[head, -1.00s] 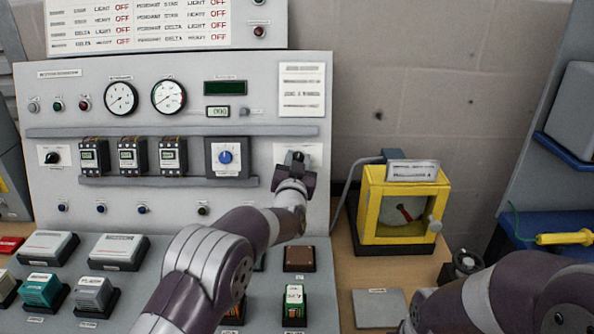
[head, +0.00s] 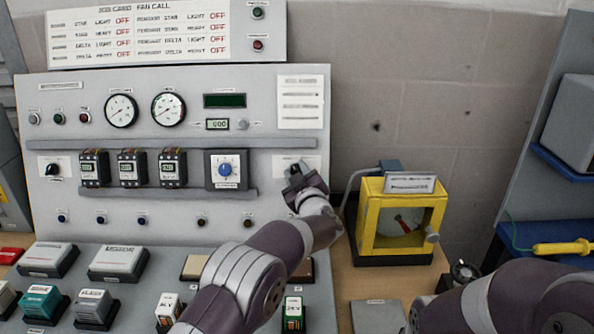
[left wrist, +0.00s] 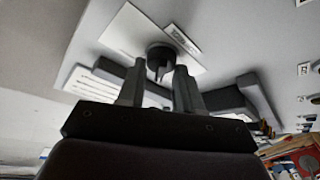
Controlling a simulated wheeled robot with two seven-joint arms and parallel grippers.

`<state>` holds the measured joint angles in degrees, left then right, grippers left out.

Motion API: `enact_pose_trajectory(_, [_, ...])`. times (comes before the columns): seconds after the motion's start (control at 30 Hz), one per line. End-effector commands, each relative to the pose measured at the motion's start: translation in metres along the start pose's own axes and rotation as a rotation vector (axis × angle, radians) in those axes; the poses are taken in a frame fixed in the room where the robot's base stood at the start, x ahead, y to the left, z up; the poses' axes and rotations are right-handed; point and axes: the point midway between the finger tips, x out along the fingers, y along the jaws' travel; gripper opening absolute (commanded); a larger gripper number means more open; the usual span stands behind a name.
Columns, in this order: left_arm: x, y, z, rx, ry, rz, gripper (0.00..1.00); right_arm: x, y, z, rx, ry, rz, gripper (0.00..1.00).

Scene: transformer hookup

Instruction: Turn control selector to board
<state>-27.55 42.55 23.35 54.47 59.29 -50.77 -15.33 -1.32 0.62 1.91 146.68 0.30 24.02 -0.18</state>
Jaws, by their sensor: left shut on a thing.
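The control selector is a black knob on a white plate (head: 283,161) at the right of the grey upright panel. My left gripper (head: 296,170) is at this plate and covers most of the knob in the head view. In the left wrist view, the black knob (left wrist: 160,56) shows at the tips of the two fingers, with its narrow grip between them. The left gripper is shut on it. The knob's exact pointing and the plate's lettering cannot be read. My right arm shows at the lower right, but its gripper is out of view.
A blue knob (head: 225,169) on a dark-framed plate sits left of my left gripper. Several black relays (head: 132,168) and a black switch (head: 52,170) are further left. A yellow-framed meter (head: 400,222) stands on the wooden bench to the right. Coloured blocks stand on the lower desk.

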Motion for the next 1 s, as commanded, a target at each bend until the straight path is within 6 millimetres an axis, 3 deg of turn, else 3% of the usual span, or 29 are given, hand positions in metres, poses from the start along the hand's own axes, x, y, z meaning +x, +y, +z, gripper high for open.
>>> enact_pose_trajectory(0.77, [0.0002,-0.0001,0.0004,-0.094,-0.001,-0.045,0.04,-0.0065,0.0,-0.0007,0.0,0.0,0.0,0.0])
enact_pose_trajectory(0.8, [0.0002,0.0,0.0004,-0.094,-0.001,-0.045,0.38,-0.0065,0.0,-0.0007,0.0,0.0,0.0,0.0])
enact_pose_trajectory(0.87, [0.0002,0.0,0.0003,-0.094,-0.001,-0.045,0.57,-0.0065,0.0,-0.0007,0.0,0.0,0.0,0.0])
enact_pose_trajectory(1.0, [0.0002,0.0001,0.0002,-0.093,0.0,-0.045,0.6,-0.0065,0.0,-0.0008,0.0,0.0,0.0,0.0])
